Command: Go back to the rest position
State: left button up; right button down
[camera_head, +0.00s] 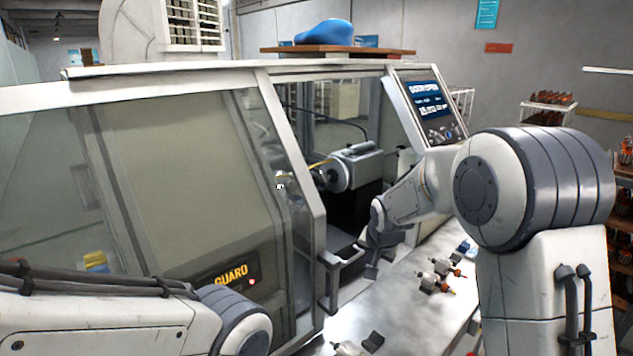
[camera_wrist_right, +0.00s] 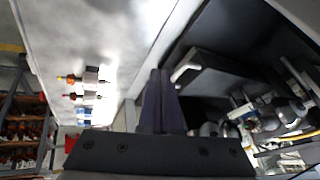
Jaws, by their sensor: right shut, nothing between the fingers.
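My right arm comes in from the right, and its gripper (camera_head: 371,271) hangs above the bench by the open doorway of the winding machine (camera_head: 180,180). In the right wrist view the two dark fingers of this gripper (camera_wrist_right: 158,75) are together with nothing between them. My left arm crosses the lower left corner of the head view in front of the machine's guard; its gripper does not show.
Armatures (camera_head: 436,277) lie on the bench (camera_head: 405,318). Shelves (camera_wrist_right: 22,128) of parts stand beyond the bench.

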jog(key=s+d+f+n+g, duration=0.2)
jog(key=s+n, duration=0.1)
jog(key=s, duration=0.9)
jog(key=s+d+f+n+g, duration=0.1)
jog(key=s+f+n, duration=0.2)
jog(key=s, duration=0.9)
jog(key=s+a+n+g+y+b, duration=0.1)
jog(key=s+a+n+b, duration=0.4)
jog(key=s+a, duration=0.8)
jog(key=shift+s+a+r+n+g+b, duration=0.25)
jog(key=shift+s+a+n+g+b, duration=0.15)
jog(key=shift+n+g, duration=0.65)
